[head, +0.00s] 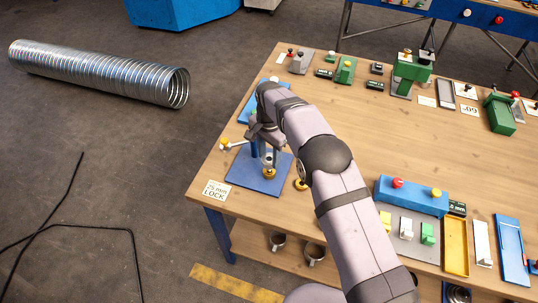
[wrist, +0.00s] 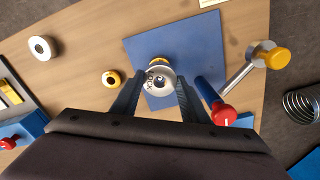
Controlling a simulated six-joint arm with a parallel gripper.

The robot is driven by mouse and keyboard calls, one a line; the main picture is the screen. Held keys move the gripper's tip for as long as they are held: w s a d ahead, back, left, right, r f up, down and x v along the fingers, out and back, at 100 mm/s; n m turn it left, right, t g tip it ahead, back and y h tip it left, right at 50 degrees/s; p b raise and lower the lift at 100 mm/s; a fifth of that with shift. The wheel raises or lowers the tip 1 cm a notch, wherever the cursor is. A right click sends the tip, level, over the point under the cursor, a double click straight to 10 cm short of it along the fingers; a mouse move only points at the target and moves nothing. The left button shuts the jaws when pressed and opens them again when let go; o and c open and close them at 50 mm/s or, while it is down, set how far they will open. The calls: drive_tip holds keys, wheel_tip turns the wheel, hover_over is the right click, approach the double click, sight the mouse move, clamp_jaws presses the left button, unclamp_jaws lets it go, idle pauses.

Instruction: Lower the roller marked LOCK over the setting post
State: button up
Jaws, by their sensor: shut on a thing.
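The roller marked LOCK (wrist: 152,76) is a pale metal ring with dark letters, between the two fingers of my gripper (wrist: 157,92) in the wrist view. My gripper (head: 266,148) is shut on it above the blue plate (head: 250,184) in the head view. A yellow round part (head: 269,173) shows on the plate below the roller, and a sliver of yellow shows behind the roller's far rim in the wrist view. The setting post is mostly hidden by the roller. I cannot tell whether the roller is around the post or above it.
A blue upright with a red knob (wrist: 223,114) and a lever with a yellow knob (wrist: 277,58) stand close beside my gripper. A yellow ring (wrist: 111,78) and a pale roller (wrist: 42,47) lie on the table. A 25 mm LOCK card (head: 215,190) lies near the table corner.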

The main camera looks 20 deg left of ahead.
drive_tip(key=shift+f+b, duration=0.35)
drive_tip(key=shift+f, duration=0.25)
idle(0.3)
drive_tip(key=o, duration=1.9)
drive_tip(key=shift+r, duration=0.1)
drive_tip(key=shift+r+p, duration=2.5)
drive_tip(key=shift+r, duration=1.45)
